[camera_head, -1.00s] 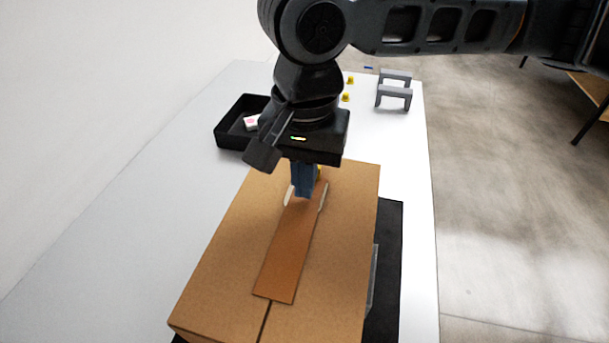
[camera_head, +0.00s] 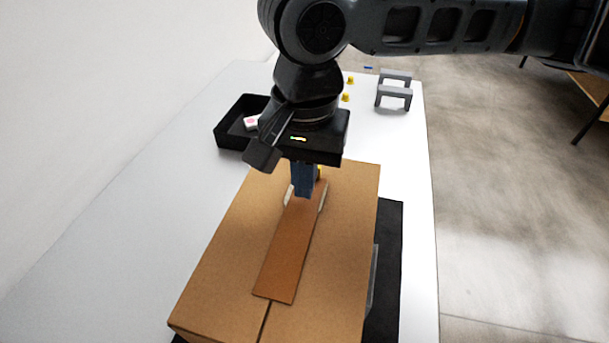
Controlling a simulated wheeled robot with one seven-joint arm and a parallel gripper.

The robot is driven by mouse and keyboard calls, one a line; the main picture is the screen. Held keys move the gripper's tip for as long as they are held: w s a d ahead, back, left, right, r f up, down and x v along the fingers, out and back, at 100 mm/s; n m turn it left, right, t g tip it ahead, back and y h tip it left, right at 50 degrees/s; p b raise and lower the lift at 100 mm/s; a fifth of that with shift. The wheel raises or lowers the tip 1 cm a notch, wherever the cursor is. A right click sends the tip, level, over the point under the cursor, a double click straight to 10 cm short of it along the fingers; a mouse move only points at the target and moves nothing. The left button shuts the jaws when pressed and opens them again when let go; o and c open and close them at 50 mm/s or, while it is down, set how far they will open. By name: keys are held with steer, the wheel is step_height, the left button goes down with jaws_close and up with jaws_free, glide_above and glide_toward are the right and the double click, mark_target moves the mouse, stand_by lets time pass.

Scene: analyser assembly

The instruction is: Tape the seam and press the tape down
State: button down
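A closed cardboard box (camera_head: 225,260) stands on the table. Its top seam (camera_head: 265,318) shows at the near end. A brown strip of tape (camera_head: 285,258) lies lengthwise along the seam on the box top. My gripper (camera_head: 304,194) points down over the far end of the tape. A blue piece (camera_head: 303,178) shows between or at its fingers, and a bit of yellow shows behind it. Pale finger-like tips stand either side of the strip's far end. The arm hides the gripper's jaws, so I cannot tell whether they grip the blue piece.
A black tray (camera_head: 232,135) with a white and pink item (camera_head: 251,122) stands at the back left. A grey stand (camera_head: 394,92) and small yellow pieces (camera_head: 346,97) are at the back. A black mat (camera_head: 390,250) lies under the box. The left of the table is clear.

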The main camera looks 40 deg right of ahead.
steer(key=shift+f+b, duration=0.4)
steer(key=shift+f, duration=0.4)
stand_by(0.9)
step_height(320, 180, up, 6)
steer(key=p, duration=0.6)
steer(key=shift+p, duration=0.35)
stand_by(0.6)
